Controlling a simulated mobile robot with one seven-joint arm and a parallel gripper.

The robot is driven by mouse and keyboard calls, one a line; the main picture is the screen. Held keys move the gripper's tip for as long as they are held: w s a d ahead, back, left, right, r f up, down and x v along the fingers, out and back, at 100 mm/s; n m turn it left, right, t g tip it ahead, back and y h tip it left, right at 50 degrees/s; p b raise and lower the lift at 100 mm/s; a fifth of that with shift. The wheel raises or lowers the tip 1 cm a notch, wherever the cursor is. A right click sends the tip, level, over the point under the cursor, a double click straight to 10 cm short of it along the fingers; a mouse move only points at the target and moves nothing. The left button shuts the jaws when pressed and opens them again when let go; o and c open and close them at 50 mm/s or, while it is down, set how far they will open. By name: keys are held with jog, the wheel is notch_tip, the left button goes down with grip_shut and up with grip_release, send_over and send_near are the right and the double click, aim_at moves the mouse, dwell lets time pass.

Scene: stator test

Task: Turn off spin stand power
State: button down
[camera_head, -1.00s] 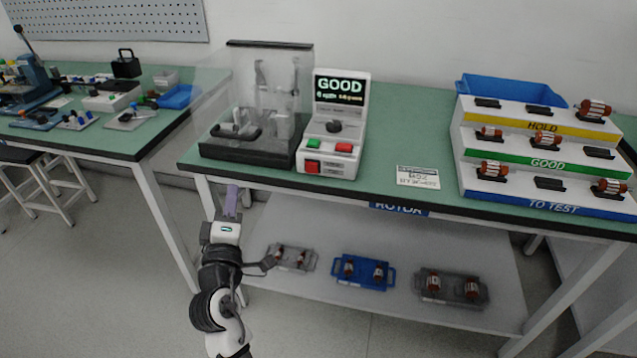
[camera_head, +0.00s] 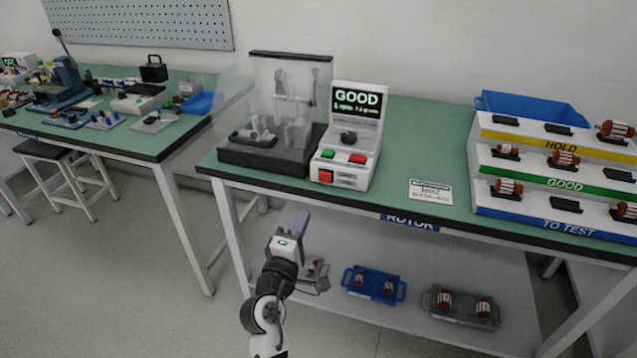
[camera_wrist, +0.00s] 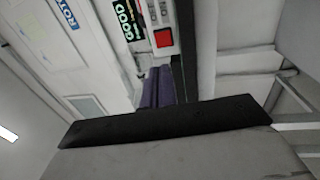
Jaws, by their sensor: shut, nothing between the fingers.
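The spin stand's white control box (camera_head: 365,150) stands on the green bench and its display (camera_head: 358,101) reads GOOD. It has a black knob (camera_head: 349,136), a green button (camera_head: 337,153) and a red button (camera_head: 358,158) on its sloped face. A larger red switch (camera_head: 325,175) is low on its front; it also shows in the wrist view (camera_wrist: 163,38), beyond my fingertips. My gripper (camera_head: 301,220) has purple fingers, shut and empty. It is in front of the bench edge, below the box and apart from it. The fingers also show in the wrist view (camera_wrist: 158,86).
A clear guard (camera_head: 290,75) on a black base covers the spinner, left of the box. A stepped rack (camera_head: 550,185) with rotors and a label card (camera_head: 430,191) stand to the right. The bench's dark front edge and lower shelf (camera_head: 420,260) lie near my arm.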

aim_at(322, 175)
jog(key=p+x, duration=0.3)
jog(key=x, duration=0.8)
jog(key=shift+w, duration=0.15)
jog(key=shift+r, duration=0.15)
